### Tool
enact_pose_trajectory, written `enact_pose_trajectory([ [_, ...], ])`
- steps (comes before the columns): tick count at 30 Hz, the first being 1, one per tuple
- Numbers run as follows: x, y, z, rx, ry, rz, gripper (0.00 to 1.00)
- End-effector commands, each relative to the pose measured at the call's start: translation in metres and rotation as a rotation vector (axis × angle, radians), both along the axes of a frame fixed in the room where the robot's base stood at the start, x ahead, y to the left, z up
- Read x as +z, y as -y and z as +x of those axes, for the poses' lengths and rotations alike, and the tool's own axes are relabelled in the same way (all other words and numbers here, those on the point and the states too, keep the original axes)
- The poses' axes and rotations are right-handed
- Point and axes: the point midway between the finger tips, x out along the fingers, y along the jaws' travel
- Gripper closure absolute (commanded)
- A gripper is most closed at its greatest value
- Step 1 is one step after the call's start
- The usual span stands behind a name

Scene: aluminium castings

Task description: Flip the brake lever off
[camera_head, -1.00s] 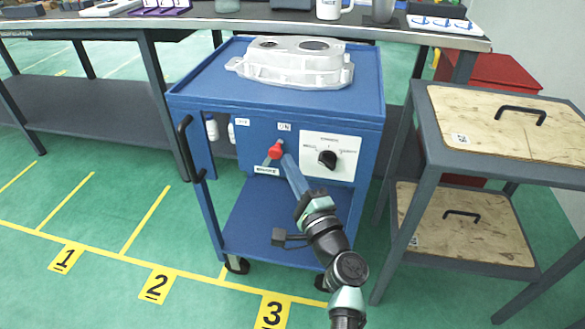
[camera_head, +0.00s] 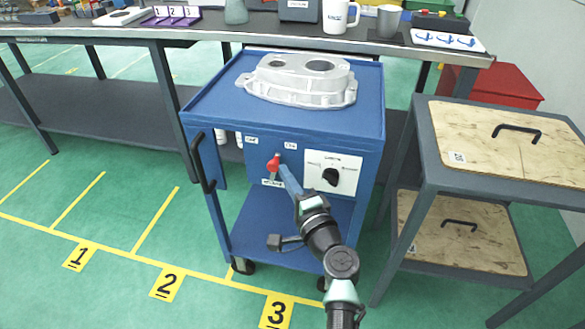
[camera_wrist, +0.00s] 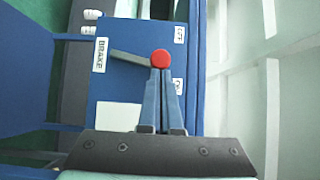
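The brake lever, with a red ball knob (camera_head: 273,162), is on the front panel of a blue cart (camera_head: 222,100). In the wrist view its grey shaft runs rightward from the BRAKE label (camera_wrist: 100,55) to the red knob (camera_wrist: 161,58). The knob stands between the OFF label (camera_wrist: 180,35) and a second, partly hidden label (camera_wrist: 177,88), at neither one. My gripper (camera_head: 281,172) reaches the lever from the front right. In the wrist view its narrow blue-grey fingers (camera_wrist: 162,75) are close together at the knob, which covers their tips.
A black rotary knob on a white plate (camera_head: 345,187) is right of the lever. A grey casting (camera_head: 300,83) sits on the cart top. A bench (camera_head: 110,36) stands behind, and a wood-topped stand (camera_head: 480,125) is close on the right.

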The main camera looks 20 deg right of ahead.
Motion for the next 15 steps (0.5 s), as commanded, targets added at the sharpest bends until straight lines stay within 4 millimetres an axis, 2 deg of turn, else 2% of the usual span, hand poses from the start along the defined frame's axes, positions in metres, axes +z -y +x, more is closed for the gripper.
enact_pose_trajectory([
  [1,0.015,-0.004,0.003,0.002,-0.027,-0.039,1.0],
  [8,0.024,-0.019,0.013,0.003,-0.149,-0.22,1.0],
  [15,0.025,-0.034,0.023,0.002,-0.261,-0.387,1.0],
])
